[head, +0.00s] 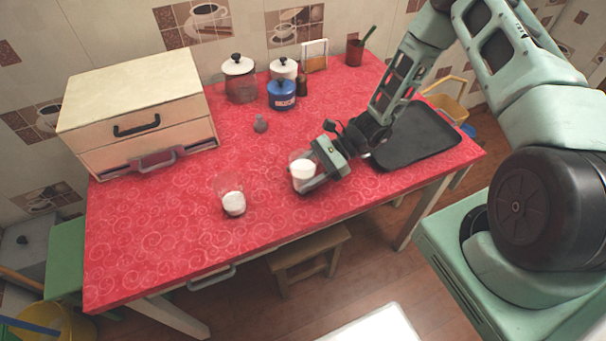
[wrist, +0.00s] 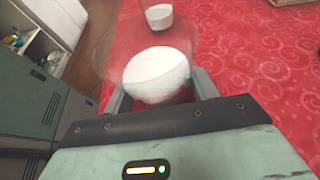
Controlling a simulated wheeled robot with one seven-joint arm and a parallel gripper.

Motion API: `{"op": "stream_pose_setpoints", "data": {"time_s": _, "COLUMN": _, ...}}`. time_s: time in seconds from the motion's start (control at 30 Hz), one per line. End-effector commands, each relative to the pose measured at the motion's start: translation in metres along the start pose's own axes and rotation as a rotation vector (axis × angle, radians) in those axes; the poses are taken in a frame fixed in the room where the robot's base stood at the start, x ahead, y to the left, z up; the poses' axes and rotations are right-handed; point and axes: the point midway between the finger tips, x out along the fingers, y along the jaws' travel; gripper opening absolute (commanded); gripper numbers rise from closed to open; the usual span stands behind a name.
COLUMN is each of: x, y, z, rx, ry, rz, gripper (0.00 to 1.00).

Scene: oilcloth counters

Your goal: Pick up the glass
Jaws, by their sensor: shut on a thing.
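A clear glass with white contents (head: 302,170) is between the fingers of my gripper (head: 312,182), over the front middle of the red counter. In the wrist view the same glass (wrist: 157,72) stands between the two fingers of my gripper (wrist: 162,92), which are shut on its sides. I cannot tell whether its base touches the counter. A second clear glass with white contents (head: 233,202) stands upright on the counter to the left of my gripper, and it also shows in the wrist view (wrist: 158,16).
The red patterned counter (head: 150,240) is clear at its front left. A black tray (head: 425,140) lies to the right. A drawer box (head: 140,110) stands at the left.

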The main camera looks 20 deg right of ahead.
Motion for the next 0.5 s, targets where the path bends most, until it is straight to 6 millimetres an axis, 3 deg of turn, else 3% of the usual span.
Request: {"op": "stream_pose_setpoints", "data": {"time_s": 0.5, "x": -0.015, "y": -0.001, "z": 0.035, "rx": -0.002, "ry": -0.001, "rz": -0.001, "gripper": 0.23}}
